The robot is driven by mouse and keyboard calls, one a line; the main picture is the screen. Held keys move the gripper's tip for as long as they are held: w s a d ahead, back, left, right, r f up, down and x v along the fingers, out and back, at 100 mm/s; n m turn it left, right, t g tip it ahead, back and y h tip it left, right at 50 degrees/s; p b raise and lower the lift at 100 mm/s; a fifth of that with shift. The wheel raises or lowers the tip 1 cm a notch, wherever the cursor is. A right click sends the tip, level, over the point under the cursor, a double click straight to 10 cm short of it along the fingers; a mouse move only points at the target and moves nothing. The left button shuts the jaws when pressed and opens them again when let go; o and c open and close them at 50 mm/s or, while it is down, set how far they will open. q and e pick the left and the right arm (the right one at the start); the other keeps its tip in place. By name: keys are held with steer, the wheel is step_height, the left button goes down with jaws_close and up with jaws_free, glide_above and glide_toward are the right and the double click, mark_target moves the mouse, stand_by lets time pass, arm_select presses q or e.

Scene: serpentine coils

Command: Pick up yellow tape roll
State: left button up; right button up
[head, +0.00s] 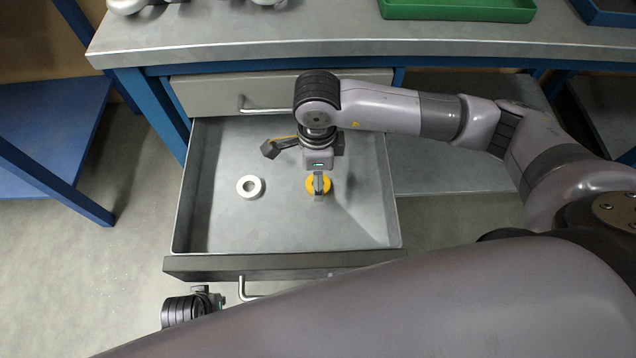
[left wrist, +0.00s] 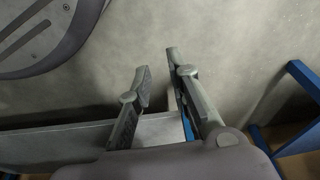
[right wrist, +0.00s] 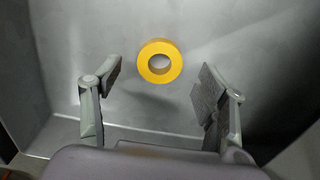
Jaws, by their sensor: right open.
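The yellow tape roll (head: 312,189) lies flat on the floor of the open drawer (head: 222,232). In the right wrist view the roll (right wrist: 145,66) shows its whole ring, beyond and between my right fingertips. My right gripper (head: 320,183) is over the roll, pointing down and hiding part of it in the head view. In the right wrist view my right gripper (right wrist: 160,75) is open and empty. My left gripper (left wrist: 159,68) has its fingers apart with nothing between them, near the drawer's front. In the head view its fingers cannot be made out.
A white ring-shaped roll (head: 250,188) lies left of the yellow one in the drawer. A dark hammer-like tool (head: 271,149) lies near the drawer's back, partly hidden by my right arm. The workbench (head: 240,38) above holds a green tray (head: 458,12). The drawer's front left is clear.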

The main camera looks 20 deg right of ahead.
step_height(320, 180, down, 3)
steer(key=shift+d, duration=0.1)
steer(key=c, duration=0.9)
arm_select(q)
steer(key=shift+w+r, duration=0.15)
steer(key=shift+r, duration=0.45)
arm_select(e)
steer(key=shift+r, duration=0.1)
